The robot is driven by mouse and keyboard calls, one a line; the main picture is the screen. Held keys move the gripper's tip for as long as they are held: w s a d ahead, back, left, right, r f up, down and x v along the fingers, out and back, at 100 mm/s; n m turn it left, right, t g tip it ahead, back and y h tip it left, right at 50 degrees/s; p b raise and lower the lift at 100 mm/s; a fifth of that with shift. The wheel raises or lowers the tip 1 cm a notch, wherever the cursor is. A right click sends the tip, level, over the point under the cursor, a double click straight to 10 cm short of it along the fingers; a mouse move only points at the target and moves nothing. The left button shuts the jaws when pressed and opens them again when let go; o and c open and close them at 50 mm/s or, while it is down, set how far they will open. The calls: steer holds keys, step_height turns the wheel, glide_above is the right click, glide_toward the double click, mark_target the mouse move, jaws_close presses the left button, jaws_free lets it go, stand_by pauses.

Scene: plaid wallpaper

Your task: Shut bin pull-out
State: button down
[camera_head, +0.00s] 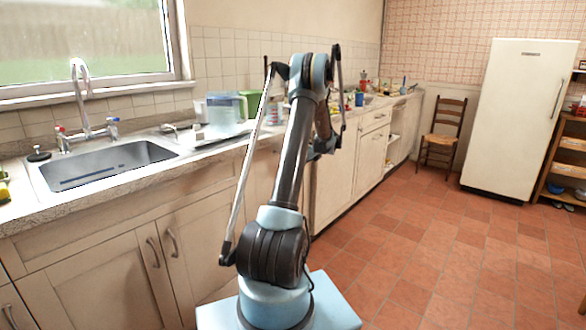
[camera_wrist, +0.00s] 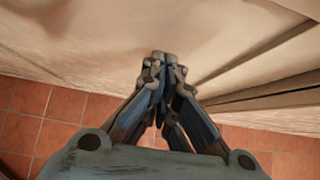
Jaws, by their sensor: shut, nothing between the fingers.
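In the wrist view my gripper (camera_wrist: 163,62) is shut and empty. Its fingertips point at a cream panel (camera_wrist: 110,35) of the cabinet fronts, at or very near its surface; I cannot tell if they touch. Dark gaps and edges run along the panels (camera_wrist: 265,93) on the right, so one front seems to stand off its neighbour. I cannot tell for sure which front is the bin pull-out. In the head view my arm hides part of the cabinet row (camera_head: 345,175), and the gripper is not clear there.
A sink (camera_head: 105,165) and closed cabinet doors (camera_head: 165,265) are at the left. A green box (camera_head: 250,103) and other items stand on the counter. A wooden chair (camera_head: 443,135) and white fridge (camera_head: 520,120) stand at the back. The tiled floor (camera_head: 430,240) at right is free.

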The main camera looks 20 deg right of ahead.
steer(key=shift+w+a+r, duration=0.1)
steer(key=shift+w+a, duration=0.3)
steer(key=shift+w, duration=0.2)
